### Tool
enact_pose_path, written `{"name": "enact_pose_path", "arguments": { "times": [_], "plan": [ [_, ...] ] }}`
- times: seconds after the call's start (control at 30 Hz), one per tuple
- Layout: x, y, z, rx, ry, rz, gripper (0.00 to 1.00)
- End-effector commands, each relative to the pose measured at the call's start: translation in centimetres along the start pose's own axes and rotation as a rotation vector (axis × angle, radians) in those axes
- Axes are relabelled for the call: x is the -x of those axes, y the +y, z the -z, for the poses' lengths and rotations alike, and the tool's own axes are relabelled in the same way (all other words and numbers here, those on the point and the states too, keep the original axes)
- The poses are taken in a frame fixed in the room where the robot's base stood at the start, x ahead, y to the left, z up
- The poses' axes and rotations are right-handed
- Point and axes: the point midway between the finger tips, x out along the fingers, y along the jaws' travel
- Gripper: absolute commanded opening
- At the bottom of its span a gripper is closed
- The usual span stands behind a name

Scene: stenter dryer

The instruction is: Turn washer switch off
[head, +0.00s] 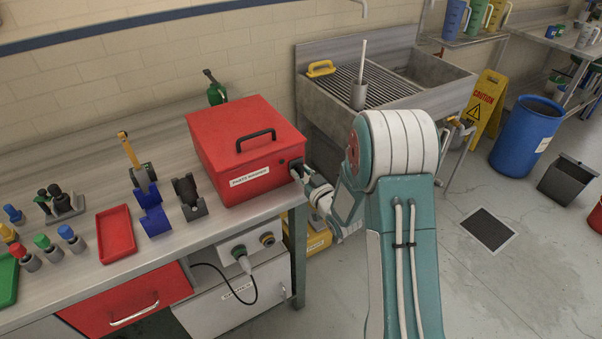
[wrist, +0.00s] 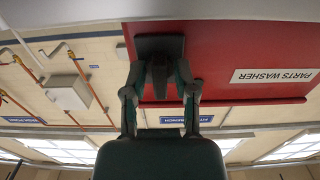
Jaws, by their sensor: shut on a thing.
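The parts washer (head: 228,134) is a red box with a black top handle and a white label, standing on the metal bench. It fills the upper right of the wrist view as a red panel (wrist: 225,55). Its switch (wrist: 147,45) has a dark square base on that panel; the knob is largely hidden between my fingers, so its setting cannot be read. My gripper (wrist: 160,78) is shut on the switch. In the head view my gripper (head: 298,170) is at the washer's right front side, small and partly merged with the dark switch.
The bench (head: 170,255) holds a red tray (head: 116,234), a blue holder (head: 153,213) and several coloured knobs. A grey sink (head: 315,103) stands behind my arm. A blue barrel (head: 526,137) and yellow caution sign (head: 487,100) are at right. The floor between is mostly clear.

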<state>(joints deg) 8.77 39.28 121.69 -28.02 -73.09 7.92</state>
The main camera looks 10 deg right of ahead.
Motion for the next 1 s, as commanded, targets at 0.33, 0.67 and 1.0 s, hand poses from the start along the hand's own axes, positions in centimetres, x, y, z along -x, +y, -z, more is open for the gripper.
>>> {"name": "enact_pose_path", "arguments": {
  "times": [0.33, 0.67, 1.0],
  "plan": [
    [0.0, -0.1, -0.1, -0.001, -0.003, 0.000, 0.51],
    [2.1, 0.0, -0.1, -0.001, -0.003, -0.001, 0.51],
    [9.2, 0.1, -0.2, -0.002, -0.005, -0.003, 0.51]
  ]
}}
